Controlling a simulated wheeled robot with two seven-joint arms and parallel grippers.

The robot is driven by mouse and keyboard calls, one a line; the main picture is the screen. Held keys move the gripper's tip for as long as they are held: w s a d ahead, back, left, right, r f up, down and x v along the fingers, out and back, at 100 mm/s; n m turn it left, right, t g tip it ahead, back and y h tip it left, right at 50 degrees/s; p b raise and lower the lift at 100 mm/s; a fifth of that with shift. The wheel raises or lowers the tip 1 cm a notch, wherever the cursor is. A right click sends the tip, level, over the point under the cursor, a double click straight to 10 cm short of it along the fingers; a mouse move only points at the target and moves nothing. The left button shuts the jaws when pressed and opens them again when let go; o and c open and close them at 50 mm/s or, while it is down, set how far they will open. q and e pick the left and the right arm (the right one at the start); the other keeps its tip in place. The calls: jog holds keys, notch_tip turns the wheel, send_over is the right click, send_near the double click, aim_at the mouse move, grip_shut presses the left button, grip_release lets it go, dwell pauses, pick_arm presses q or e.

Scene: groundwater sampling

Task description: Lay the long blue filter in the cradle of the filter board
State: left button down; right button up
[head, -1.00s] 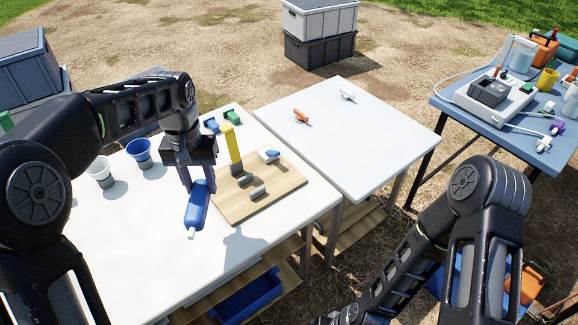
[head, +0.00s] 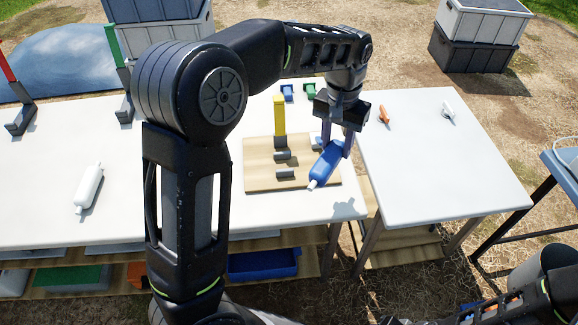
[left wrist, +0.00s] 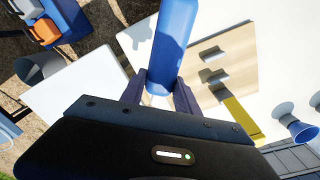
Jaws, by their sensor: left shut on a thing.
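My left gripper (head: 336,150) is shut on the long blue filter (head: 325,168) and holds it above the right part of the wooden filter board (head: 258,180). The filter is tilted in the head view, its pale tip toward the front left. Two grey cradle blocks (head: 286,173) stand on the board to the left of the filter, apart from it. A yellow post (head: 280,116) rises behind them. In the left wrist view the blue filter (left wrist: 175,40) sits between the fingers, with the cradle blocks (left wrist: 217,76) to its right. My right gripper is out of view.
Blue (head: 287,92) and green (head: 309,90) items lie behind the board. A white bottle-like item (head: 89,188) lies at left. The second white table (head: 430,170) is mostly clear.

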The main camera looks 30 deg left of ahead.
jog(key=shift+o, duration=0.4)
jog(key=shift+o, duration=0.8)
pick_arm(q)
jog(key=shift+a+n, duration=0.3)
jog(key=shift+n, duration=0.1)
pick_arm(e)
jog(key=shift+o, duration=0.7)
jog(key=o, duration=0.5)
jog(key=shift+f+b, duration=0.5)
pick_arm(q)
jog(key=s+a+n, duration=0.2)
jog(key=a+n, duration=0.6)
jog(key=n, duration=0.4)
jog(key=s+a+n, duration=0.2)
jog(key=a+n, duration=0.6)
jog(key=n, duration=0.4)
jog(key=shift+a+f+n+b, duration=0.3)
jog(key=shift+f+n+b, duration=0.05)
jog(key=shift+f+n, duration=0.1)
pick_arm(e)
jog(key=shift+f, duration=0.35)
